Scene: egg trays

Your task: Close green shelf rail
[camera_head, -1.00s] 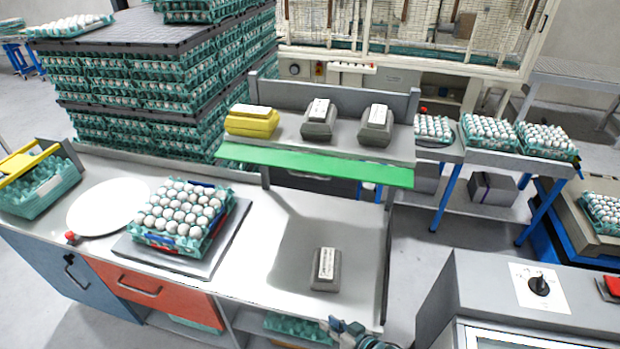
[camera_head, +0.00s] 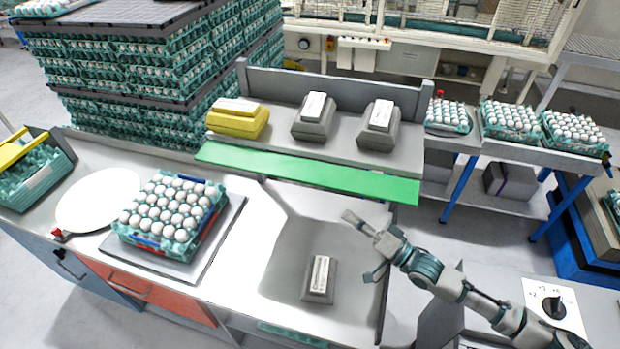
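The green shelf rail (camera_head: 305,172) runs along the front of the raised shelf and hangs out and down from its front edge. Above it the shelf (camera_head: 345,147) holds a yellow box and two grey boxes. My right gripper (camera_head: 362,245) is over the table, below and in front of the rail's right part, apart from it. Its fingers point left and look spread, with nothing between them. My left gripper is not in view.
A grey box (camera_head: 319,279) stands on the table below my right gripper. An egg tray (camera_head: 170,212) on a scale plate (camera_head: 213,249) and a white disc (camera_head: 97,199) are to the left. Stacked egg trays (camera_head: 150,85) stand behind.

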